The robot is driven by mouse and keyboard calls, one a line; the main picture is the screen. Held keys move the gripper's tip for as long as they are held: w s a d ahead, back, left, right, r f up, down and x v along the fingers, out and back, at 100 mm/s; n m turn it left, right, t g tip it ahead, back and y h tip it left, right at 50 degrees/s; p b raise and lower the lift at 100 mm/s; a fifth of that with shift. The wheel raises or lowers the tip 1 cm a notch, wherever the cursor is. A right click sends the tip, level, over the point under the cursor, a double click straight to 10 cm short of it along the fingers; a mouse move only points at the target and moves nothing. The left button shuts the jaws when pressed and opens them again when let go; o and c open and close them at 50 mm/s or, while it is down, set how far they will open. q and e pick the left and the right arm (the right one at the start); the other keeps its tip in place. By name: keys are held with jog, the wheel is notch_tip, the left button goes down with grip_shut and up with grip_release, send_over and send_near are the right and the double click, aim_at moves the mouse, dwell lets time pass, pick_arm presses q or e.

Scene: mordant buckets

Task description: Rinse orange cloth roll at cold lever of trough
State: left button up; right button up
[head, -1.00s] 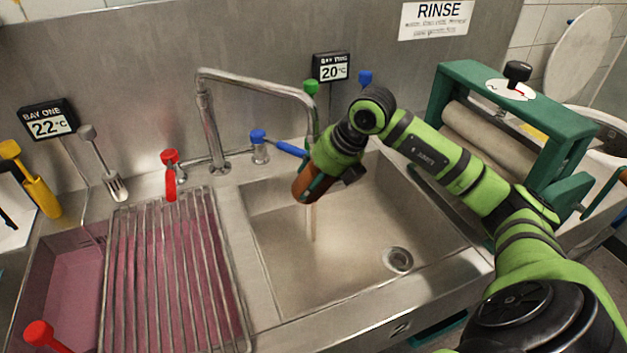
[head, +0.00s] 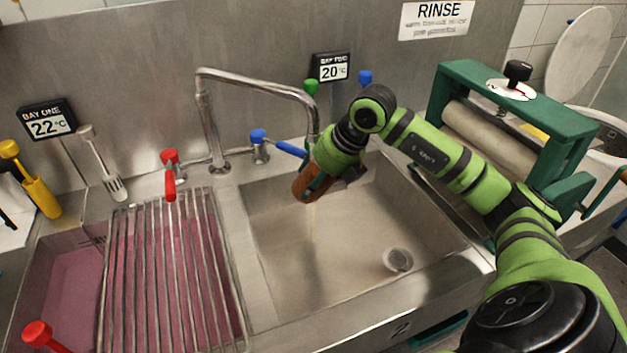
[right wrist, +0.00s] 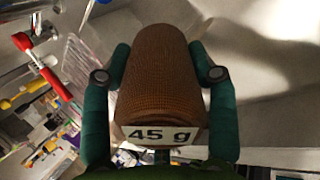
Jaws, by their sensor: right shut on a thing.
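An orange-brown cloth roll (head: 311,183) is held by my right gripper (head: 322,182) over the sink trough (head: 350,235), just below the end of the faucet spout (head: 312,120). In the right wrist view the roll (right wrist: 155,75) sits between both fingers (right wrist: 160,80) and bears a "45 g" label (right wrist: 160,134). The blue cold lever (head: 290,149) is on the right side of the faucet, behind the roll. A faint stream shows beneath the roll. The red lever (head: 169,186) is on the left. My left gripper is not in view.
A wire rack (head: 170,270) lies over the pink bath (head: 65,275) at left. A green roller wringer (head: 520,110) stands right of the trough. A drain (head: 398,260) is in the trough floor, which is otherwise clear.

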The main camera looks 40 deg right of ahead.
jog(key=shift+a, duration=0.15)
jog(key=shift+w+d, duration=0.2)
jog(key=shift+d, duration=0.3)
jog(key=shift+s+a, duration=0.1)
jog(key=shift+a, duration=0.05)
jog(key=shift+s+a, duration=0.15)
jog(key=shift+a, duration=0.2)
jog(key=shift+d, duration=0.15)
jog(key=shift+w+d, duration=0.2)
jog(key=shift+d, duration=0.15)
jog(key=shift+a, duration=0.15)
dwell(0.4)
jog(key=shift+s+a+b, duration=0.2)
jog(key=shift+a+b, duration=0.1)
jog(key=shift+a, duration=0.05)
